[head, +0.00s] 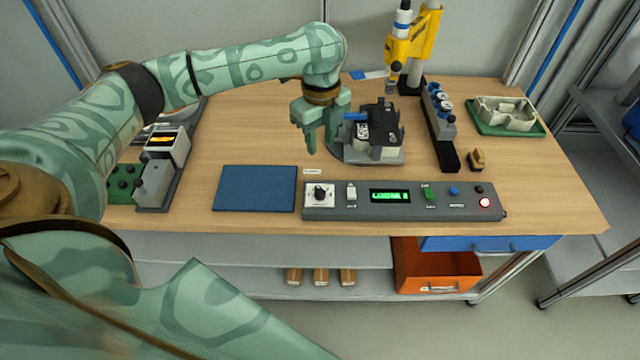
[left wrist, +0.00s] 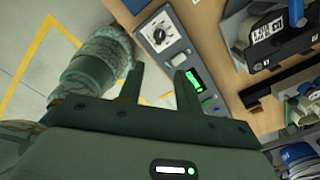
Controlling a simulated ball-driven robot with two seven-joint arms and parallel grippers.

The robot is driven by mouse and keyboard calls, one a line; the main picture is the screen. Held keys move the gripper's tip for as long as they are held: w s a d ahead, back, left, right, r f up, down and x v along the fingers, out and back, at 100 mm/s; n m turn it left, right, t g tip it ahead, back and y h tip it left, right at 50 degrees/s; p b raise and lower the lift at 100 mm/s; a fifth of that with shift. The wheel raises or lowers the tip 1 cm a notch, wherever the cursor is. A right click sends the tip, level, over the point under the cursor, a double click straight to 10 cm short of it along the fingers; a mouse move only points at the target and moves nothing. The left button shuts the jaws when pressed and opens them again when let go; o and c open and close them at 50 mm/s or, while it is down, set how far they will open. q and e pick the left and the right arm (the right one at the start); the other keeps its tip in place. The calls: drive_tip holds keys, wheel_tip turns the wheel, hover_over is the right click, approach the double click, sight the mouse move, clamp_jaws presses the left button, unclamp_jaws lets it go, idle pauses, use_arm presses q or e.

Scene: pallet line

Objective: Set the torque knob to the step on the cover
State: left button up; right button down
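The torque knob (head: 319,192) is a dark knob on a white square plate at the left end of the grey control panel (head: 345,212). It also shows in the left wrist view (left wrist: 159,37), with a white pointer mark; its step is too small to read. The dark cover (head: 386,117) sits on a grey fixture behind the panel, carrying a white label with black print (head: 362,132) that I cannot read surely. My left gripper (head: 322,145) is above the table, behind the knob and left of the cover. Its fingers are apart and empty. My right gripper is not in view.
The panel has a white switch (head: 351,193), a green-lit display (head: 390,197) and a lit red button (head: 484,203). A blue mat (head: 255,188) lies left of it. A yellow tool stand (head: 415,45) rises behind the cover. A green tray (head: 490,130) is at right.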

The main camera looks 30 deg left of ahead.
sight(320, 189)
use_arm(q)
wheel_tip(320, 189, down, 16)
drive_tip(key=b, duration=0.6)
drive_tip(key=shift+a, duration=0.1)
clamp_jaws()
